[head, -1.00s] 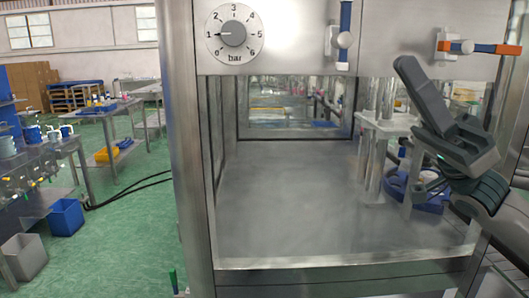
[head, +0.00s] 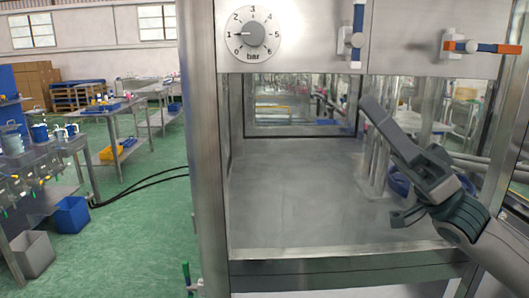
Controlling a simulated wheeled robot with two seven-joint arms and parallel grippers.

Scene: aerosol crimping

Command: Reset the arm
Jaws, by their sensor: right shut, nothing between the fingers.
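My right gripper (head: 398,218) is in front of the crimping machine's open chamber, at the right of the head view. The arm comes in from the lower right and hides part of the chamber's right side. My left gripper is not in view. The machine has a steel front panel (head: 315,40) with a round pressure dial (head: 253,33), its pointer near 1 bar.
A blue-handled valve (head: 357,30) and an orange-and-blue valve (head: 481,47) sit on the panel. The chamber floor (head: 290,195) is largely bare, with steel posts at its right. A blue bin (head: 72,216) and a grey bin (head: 33,258) stand on the green floor at left.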

